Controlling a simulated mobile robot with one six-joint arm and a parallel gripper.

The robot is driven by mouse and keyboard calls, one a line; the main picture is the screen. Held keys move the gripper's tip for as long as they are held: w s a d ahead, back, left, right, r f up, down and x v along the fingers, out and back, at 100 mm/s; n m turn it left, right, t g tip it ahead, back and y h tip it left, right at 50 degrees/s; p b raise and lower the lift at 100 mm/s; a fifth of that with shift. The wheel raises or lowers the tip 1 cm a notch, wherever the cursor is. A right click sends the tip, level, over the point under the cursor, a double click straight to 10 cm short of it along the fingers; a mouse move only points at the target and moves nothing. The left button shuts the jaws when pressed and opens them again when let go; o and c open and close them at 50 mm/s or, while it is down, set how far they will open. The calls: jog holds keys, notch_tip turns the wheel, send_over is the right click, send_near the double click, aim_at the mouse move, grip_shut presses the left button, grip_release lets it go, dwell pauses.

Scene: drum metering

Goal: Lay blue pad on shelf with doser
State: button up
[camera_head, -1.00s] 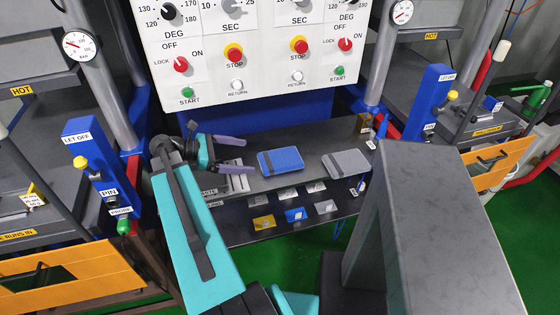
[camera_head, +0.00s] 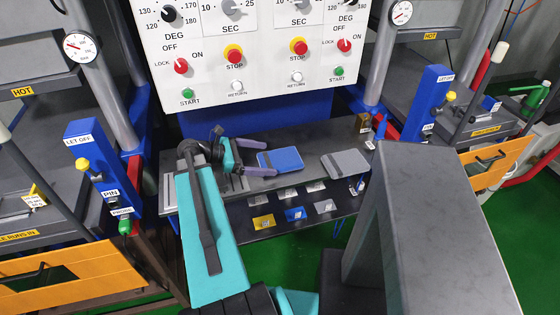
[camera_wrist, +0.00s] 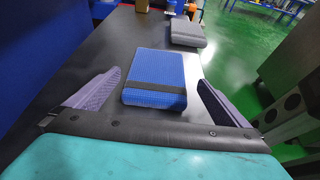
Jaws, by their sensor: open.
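The blue pad (camera_head: 287,159) lies flat on the dark upper shelf (camera_head: 315,137) below the control panel, with a dark band across it. In the wrist view the blue pad (camera_wrist: 155,80) lies ahead of and between the two purple fingers. My gripper (camera_head: 271,157) is open, with its fingertips at the pad's left end in the head view. In the wrist view my gripper (camera_wrist: 157,92) shows wide apart fingers, with gaps on both sides of the pad. I cannot make out a doser for certain.
A grey pad (camera_head: 345,164) lies right of the blue pad; it also shows in the wrist view (camera_wrist: 187,33). A lower shelf (camera_head: 270,205) holds several small cards, including a yellow one (camera_head: 263,222) and a blue one (camera_head: 295,214). Blue posts stand at both sides.

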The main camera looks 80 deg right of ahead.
aim_at(276, 159)
jog(key=shift+d+p+x, duration=0.1)
jog(key=shift+p+x, duration=0.35)
jog(key=shift+x, duration=0.85)
jog(key=shift+d+p+x, duration=0.15)
jog(key=shift+p+x, duration=0.25)
jog(key=shift+x, duration=0.95)
jog(key=shift+w+f, duration=0.1)
jog(key=shift+w, duration=0.05)
jog(key=shift+c, duration=0.4)
jog(key=c, duration=0.9)
jog(key=shift+r+b, duration=0.8)
jog(key=shift+r, duration=4.25)
